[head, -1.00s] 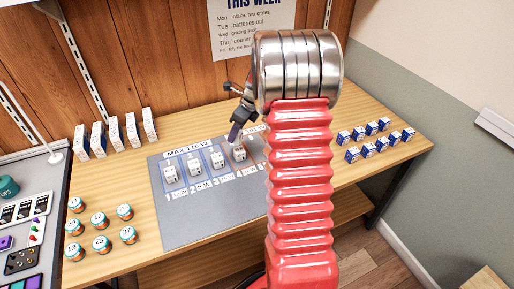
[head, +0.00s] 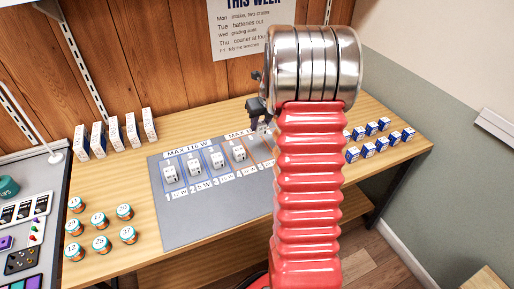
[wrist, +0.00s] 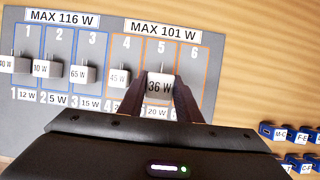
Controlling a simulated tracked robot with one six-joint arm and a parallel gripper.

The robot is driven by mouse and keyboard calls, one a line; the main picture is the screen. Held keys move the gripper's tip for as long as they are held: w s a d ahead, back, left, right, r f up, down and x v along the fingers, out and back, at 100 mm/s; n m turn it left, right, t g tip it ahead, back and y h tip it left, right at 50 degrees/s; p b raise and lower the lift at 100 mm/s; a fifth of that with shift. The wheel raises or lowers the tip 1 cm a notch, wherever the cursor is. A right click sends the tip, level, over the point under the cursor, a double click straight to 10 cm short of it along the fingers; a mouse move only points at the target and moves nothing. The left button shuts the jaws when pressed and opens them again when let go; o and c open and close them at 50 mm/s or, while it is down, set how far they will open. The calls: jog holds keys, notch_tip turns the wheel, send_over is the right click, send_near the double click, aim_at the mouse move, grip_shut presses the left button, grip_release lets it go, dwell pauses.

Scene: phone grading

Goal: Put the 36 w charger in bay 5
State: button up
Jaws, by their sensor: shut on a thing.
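The white 36 W charger (wrist: 159,87) is between the two dark fingers of my gripper (wrist: 160,90) in the wrist view, and the gripper is shut on it. Its prongs point toward the far end of the board. It appears over the orange-outlined bay 5 (wrist: 161,46); whether it touches the board I cannot tell. In the head view my gripper (head: 262,118) shows beside my red arm, with the charger partly visible below it. The arm hides much of the right side of the board.
The 45 W charger (wrist: 118,76) stands close on the left in bay 4. A 65 W charger (wrist: 82,73) and others fill bays 1 to 3. Bay 6 (wrist: 193,60) looks empty. Several blue-and-white boxes (head: 368,149) stand to the right, jars (head: 101,243) to the left.

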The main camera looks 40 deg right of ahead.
jog(key=shift+f, duration=0.1)
jog(key=shift+f, duration=3.05)
jog(key=shift+f, duration=1.85)
jog(key=o, duration=1.1)
jog(key=shift+f, duration=0.1)
jog(key=v, duration=1.2)
